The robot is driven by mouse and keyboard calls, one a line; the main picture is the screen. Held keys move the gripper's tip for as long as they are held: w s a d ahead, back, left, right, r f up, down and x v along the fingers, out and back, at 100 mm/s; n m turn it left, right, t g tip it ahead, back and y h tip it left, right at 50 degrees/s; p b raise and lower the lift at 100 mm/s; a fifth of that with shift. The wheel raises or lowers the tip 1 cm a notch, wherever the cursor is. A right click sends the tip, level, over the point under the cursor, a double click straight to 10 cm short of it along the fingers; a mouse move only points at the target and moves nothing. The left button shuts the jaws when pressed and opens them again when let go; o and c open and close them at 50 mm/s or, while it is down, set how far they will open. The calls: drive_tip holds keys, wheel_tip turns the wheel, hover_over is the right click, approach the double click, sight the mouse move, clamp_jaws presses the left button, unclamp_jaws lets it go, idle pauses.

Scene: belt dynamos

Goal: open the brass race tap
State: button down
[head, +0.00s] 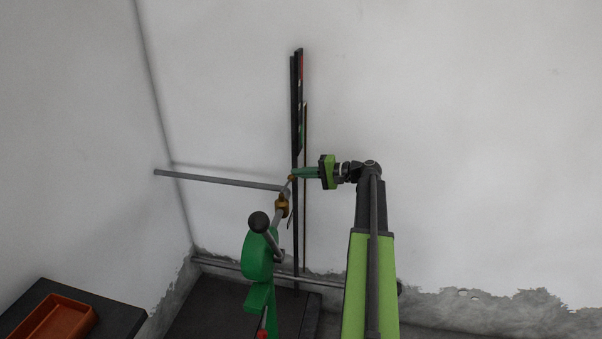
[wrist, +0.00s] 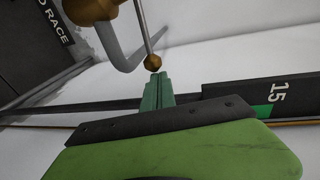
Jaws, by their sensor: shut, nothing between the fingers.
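The brass race tap (head: 282,205) sits on a grey pipe near the wall in the head view. In the wrist view its brass body (wrist: 92,8) is cut by the top edge. A thin metal lever (wrist: 144,32) runs from it to a brass ball end (wrist: 152,62). My gripper (head: 293,173) is shut and empty, reaching left beside the lever's ball end. In the wrist view the closed fingertips (wrist: 157,76) are right by the ball. I cannot tell whether they touch it.
A tall dark gauge board (head: 297,110) stands behind the tap; its number 15 (wrist: 278,94) shows. A grey pipe (head: 220,180) juts left. A green machine (head: 259,256) with a black-knobbed crank (head: 259,222) stands below. An orange tray (head: 58,318) lies lower left. The right side is clear.

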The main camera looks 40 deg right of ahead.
drive_tip(key=p+v, duration=0.3)
drive_tip(key=v, duration=1.4)
drive_tip(key=shift+s, duration=0.2)
drive_tip(key=shift+d, duration=0.1)
